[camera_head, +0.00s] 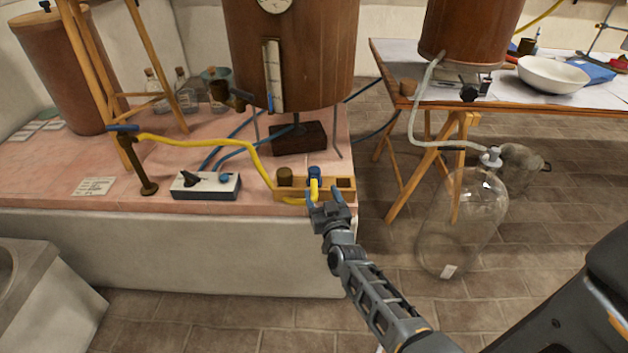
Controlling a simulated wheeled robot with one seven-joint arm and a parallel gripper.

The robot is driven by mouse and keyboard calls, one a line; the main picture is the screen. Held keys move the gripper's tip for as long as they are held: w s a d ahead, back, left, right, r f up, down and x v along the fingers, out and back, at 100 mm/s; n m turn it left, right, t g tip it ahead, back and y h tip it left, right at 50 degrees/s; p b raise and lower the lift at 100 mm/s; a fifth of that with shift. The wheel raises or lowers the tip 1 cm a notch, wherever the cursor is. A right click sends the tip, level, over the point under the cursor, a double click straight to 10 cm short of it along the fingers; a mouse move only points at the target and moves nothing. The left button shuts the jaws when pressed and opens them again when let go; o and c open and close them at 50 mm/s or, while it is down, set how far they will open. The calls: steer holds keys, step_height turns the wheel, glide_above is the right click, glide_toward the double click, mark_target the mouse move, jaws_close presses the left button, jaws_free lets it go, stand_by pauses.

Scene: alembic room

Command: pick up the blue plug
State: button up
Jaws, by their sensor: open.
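The blue plug (314,173) stands upright in a small wooden block (261,190) near the front right corner of the pink-tiled bench. My gripper (325,197) is open just in front of the block, at its right part, close to the plug. The gripper's fingers partly overlap the block in the picture. A yellow hose (258,158) runs along to the block and passes just below the plug, near my fingers. I cannot tell whether the fingers touch the plug or the hose.
A brown stopper (284,176) sits in the block left of the plug. A white switch box (206,186) stands farther left. A large wooden vessel (290,60) rises behind. A glass jar (460,225) stands on the floor at right. The floor in front is clear.

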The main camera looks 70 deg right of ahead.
mark_target(314, 175)
steer(key=x, duration=0.3)
steer(key=shift+s+d, duration=0.1)
steer(key=shift+s, duration=0.15)
steer(key=shift+x, duration=2.8)
steer(key=shift+w+r, duration=0.1)
steer(key=shift+w, duration=0.05)
steer(key=c, duration=1.1)
steer(key=shift+r, duration=0.15)
